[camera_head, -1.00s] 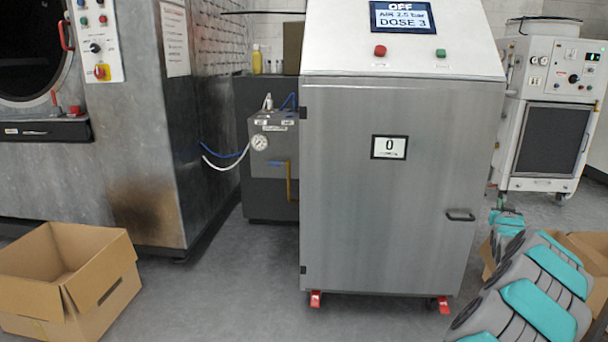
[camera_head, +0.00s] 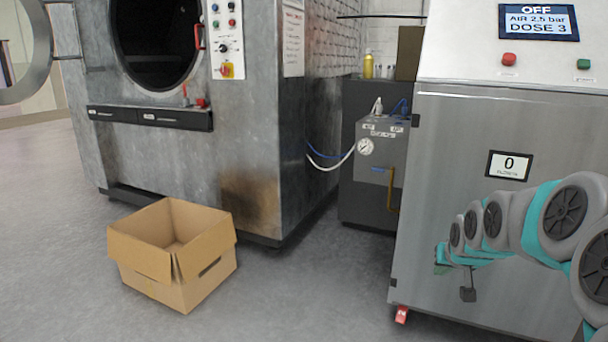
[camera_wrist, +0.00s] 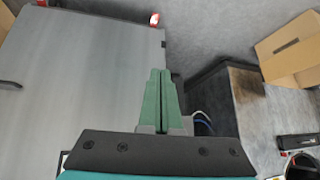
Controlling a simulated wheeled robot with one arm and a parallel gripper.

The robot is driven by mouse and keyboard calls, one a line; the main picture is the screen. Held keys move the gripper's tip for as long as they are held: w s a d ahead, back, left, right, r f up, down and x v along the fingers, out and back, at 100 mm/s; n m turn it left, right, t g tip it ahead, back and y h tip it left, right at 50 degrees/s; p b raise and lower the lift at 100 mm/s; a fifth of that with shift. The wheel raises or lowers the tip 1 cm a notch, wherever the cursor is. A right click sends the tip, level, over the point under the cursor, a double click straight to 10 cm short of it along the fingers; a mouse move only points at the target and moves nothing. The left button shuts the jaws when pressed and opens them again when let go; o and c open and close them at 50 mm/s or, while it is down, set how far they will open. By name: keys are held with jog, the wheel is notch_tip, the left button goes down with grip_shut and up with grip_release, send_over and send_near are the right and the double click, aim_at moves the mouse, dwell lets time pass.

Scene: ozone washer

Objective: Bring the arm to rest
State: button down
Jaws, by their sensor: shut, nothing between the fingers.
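My arm (camera_head: 500,225) reaches in from the right in the head view, in front of the steel ozone cabinet (camera_head: 455,140). My gripper (camera_head: 440,266) is small at the arm's left end, in front of the cabinet's lower door. In the wrist view my gripper (camera_wrist: 158,72) has its two green fingers together, with nothing between them. The cabinet's grey face (camera_wrist: 85,75) also shows there, to the left of and behind the fingers. I cannot tell the exact gap between gripper and cabinet.
A washer (camera_head: 245,150) with a round open door (camera_head: 38,60) stands at left. An open, empty-looking cardboard box (camera_head: 145,255) is on the floor before it. A grey unit with a gauge (camera_head: 372,160) and hoses stands between the machines. Floor at centre is clear.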

jog(key=s+a+f+n+g+y, duration=0.1)
jog(key=s+a+f+g, duration=0.1)
jog(key=s+a, duration=0.6)
jog(key=s+a+f+n+g, duration=0.1)
jog(key=s+a+g, duration=0.2)
jog(key=s+a, duration=0.5)
jog(key=s+a+f+g, duration=0.1)
jog(key=s+g, duration=0.1)
jog(key=s, duration=0.9)
jog(key=s+a+f+n+g, duration=0.1)
jog(key=s+a+g, duration=0.1)
jog(key=s, duration=0.9)
jog(key=shift+a+f, duration=0.25)
jog(key=shift+f, duration=0.05)
jog(key=shift+d, duration=0.1)
